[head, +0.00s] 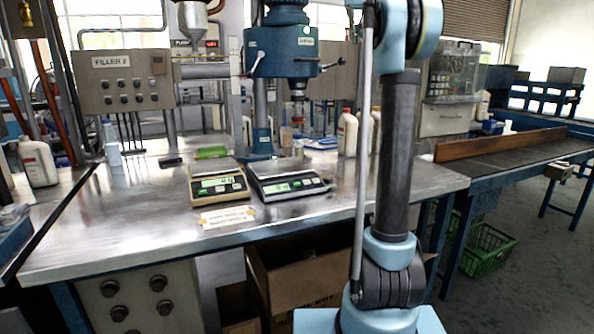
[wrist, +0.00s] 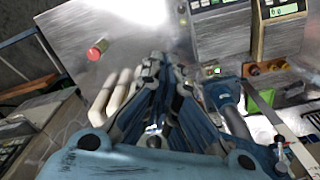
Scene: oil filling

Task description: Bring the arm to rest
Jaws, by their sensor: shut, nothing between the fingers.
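My arm (head: 397,150) stands upright in front of the steel bench in the head view. Its dark link and blue joints cover part of the bench's right side. My gripper does not show in the head view. In the wrist view my gripper (wrist: 162,66) is shut and empty, its blue fingers together. A bright metal surface lies beyond the fingertips. Pale bottle-like shapes (wrist: 112,92) show just left of the fingers; I cannot tell how far off they are.
The steel bench (head: 130,230) holds two scales, one tan (head: 218,184) and one dark (head: 284,180). A blue drill-like machine (head: 282,52) stands behind them. White bottles (head: 347,133) stand at the back. Cardboard boxes (head: 297,275) sit below. A conveyor (head: 520,150) is at right.

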